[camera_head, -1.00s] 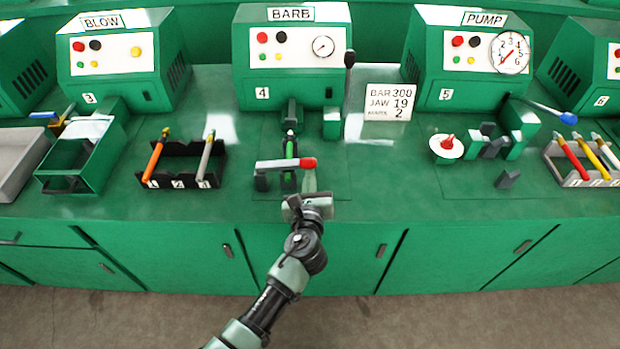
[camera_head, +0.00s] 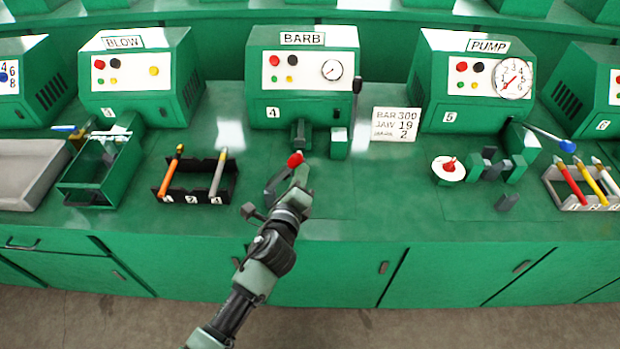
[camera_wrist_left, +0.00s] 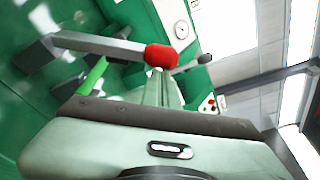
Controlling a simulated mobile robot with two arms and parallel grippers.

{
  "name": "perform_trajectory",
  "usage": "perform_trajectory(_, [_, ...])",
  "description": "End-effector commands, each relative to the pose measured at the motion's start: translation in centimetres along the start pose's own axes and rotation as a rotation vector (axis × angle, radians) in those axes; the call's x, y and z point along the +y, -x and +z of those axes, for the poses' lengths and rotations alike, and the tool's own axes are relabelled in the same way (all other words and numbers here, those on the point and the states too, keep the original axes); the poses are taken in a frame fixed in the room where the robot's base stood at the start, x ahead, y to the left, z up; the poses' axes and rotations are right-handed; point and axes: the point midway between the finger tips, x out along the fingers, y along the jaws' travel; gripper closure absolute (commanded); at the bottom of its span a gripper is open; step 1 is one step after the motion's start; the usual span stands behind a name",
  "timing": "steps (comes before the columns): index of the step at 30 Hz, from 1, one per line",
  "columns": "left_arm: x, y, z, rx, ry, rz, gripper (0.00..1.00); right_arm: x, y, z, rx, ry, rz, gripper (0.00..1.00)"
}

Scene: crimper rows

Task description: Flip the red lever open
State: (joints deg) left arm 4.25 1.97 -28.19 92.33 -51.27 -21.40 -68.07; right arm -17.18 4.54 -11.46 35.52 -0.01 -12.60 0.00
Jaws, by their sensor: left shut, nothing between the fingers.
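The lever is a grey bar with a red knob (camera_head: 295,159), at the front of the BARB station, machine 4. In the head view the bar slants from a dark post up to the knob. In the left wrist view the red knob (camera_wrist_left: 161,56) is close before my fingers and the grey bar (camera_wrist_left: 100,45) runs left from it. My left gripper (camera_head: 299,178) is shut and empty, with its fingertips right at the knob; I cannot tell whether they touch. A green rod (camera_wrist_left: 93,77) shows below the bar. My right gripper is out of view.
The BARB machine (camera_head: 300,92) with a gauge and black-knobbed handle (camera_head: 357,86) stands behind. A black rack (camera_head: 192,193) with handled tools is left, a green bin (camera_head: 72,187) beyond it.

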Motion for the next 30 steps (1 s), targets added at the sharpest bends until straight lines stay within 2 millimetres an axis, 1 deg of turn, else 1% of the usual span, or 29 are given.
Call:
perform_trajectory(1, [-0.1, 0.2, 0.8, -0.002, 0.041, -0.01, 1.0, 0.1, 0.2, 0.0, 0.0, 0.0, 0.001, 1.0])
perform_trajectory(8, [0.0, 0.8, 3.5, -0.002, 0.255, -0.058, 1.0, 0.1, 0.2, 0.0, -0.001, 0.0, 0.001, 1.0])
perform_trajectory(18, [1.1, 1.7, 7.2, -0.003, 0.555, -0.127, 1.0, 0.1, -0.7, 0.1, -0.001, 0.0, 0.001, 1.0])
perform_trajectory(24, [1.9, 2.0, 8.7, -0.002, 0.694, -0.159, 1.0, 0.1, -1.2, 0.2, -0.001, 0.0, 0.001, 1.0])
perform_trajectory(30, [2.6, 2.3, 9.7, -0.001, 0.787, -0.179, 1.0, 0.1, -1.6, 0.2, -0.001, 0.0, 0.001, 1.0])
